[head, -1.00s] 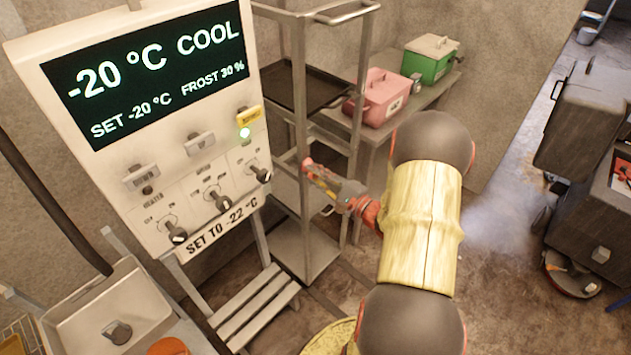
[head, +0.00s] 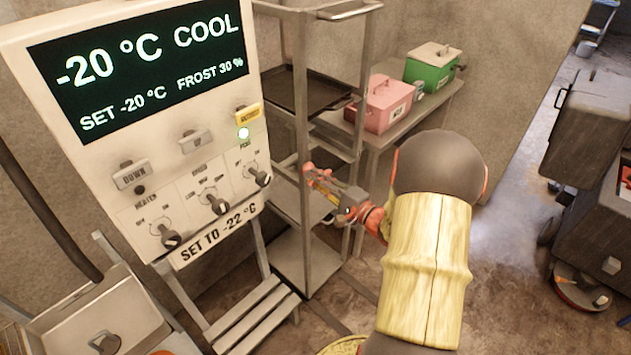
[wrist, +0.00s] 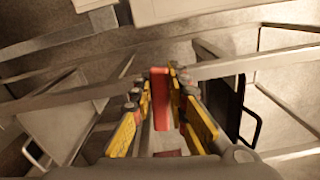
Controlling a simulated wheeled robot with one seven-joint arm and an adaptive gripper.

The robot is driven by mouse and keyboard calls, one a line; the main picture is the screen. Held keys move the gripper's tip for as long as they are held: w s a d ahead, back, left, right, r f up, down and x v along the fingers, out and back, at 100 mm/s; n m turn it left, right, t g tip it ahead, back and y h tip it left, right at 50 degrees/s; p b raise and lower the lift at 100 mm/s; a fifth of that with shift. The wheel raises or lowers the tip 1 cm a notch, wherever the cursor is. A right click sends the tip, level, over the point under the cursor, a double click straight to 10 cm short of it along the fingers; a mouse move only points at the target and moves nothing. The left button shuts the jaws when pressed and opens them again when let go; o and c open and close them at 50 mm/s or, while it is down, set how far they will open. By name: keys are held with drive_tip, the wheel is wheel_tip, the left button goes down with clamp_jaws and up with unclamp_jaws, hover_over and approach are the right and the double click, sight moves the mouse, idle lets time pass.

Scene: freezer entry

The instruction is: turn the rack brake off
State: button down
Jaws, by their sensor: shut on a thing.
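The rack (head: 303,130) is a grey metal frame with shelves, standing right of the control panel. A red bar, which looks like the brake lever (wrist: 160,98), lies between the fingers in the wrist view. My gripper (head: 312,176) is beside the rack's near upright, at about mid height. It also shows in the wrist view (wrist: 161,76), its yellow fingers shut on the red bar. The fingers and arm hide part of the lever in the head view, so its exact angle is hard to tell.
The control panel (head: 190,170) with a display, buttons and knobs stands close on the left. A table (head: 420,107) behind the rack bears a pink box (head: 383,104) and a green box (head: 432,64). A slatted step (head: 262,312) is below the panel.

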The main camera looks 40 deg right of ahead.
drive_tip(key=shift+f, duration=0.1)
drive_tip(key=c, duration=1.7)
unclamp_jaws()
drive_tip(key=shift+c, duration=0.2)
drive_tip(key=shift+s, duration=0.1)
drive_tip(key=s, duration=1.1)
drive_tip(key=shift+s+d, duration=0.4)
